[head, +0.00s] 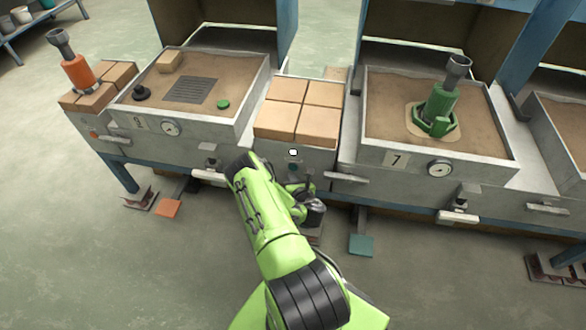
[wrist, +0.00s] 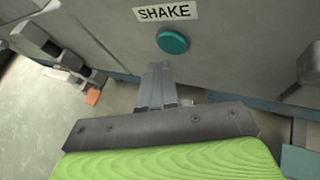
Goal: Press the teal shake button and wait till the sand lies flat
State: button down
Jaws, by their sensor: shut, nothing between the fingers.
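The round teal shake button (wrist: 173,42) sits on a grey panel under a white SHAKE label (wrist: 165,12) in the wrist view. My gripper (wrist: 159,68) is shut and empty, its fingertips just below the button in that view. A small gap shows between the tips and the button; depth is hard to judge. In the head view my gripper (head: 309,188) is low at the bench front, partly hidden by my arm. The right sand box (head: 395,154), marked 7, holds sand (head: 390,100) with a green fitting (head: 440,105) standing in a paler patch.
The left sand box (head: 225,125) has a grille, a green knob and a tan block. Tan blocks (head: 300,106) fill the middle bay. Levers and gauges jut from the bench front. A teal pedal (head: 361,245) and an orange pedal (head: 168,208) are near the floor.

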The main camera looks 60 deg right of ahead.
jog(key=shift+s+a+p, duration=0.15)
jog(key=shift+s+a, duration=0.15)
jog(key=shift+a, duration=0.45)
jog(key=shift+s+a+p, duration=0.2)
jog(key=shift+s+a, duration=0.1)
jog(key=shift+a, duration=0.4)
jog(key=shift+s+a+p, duration=0.15)
jog(key=shift+s+a, duration=0.15)
jog(key=shift+a, duration=0.45)
jog(key=shift+r, duration=0.15)
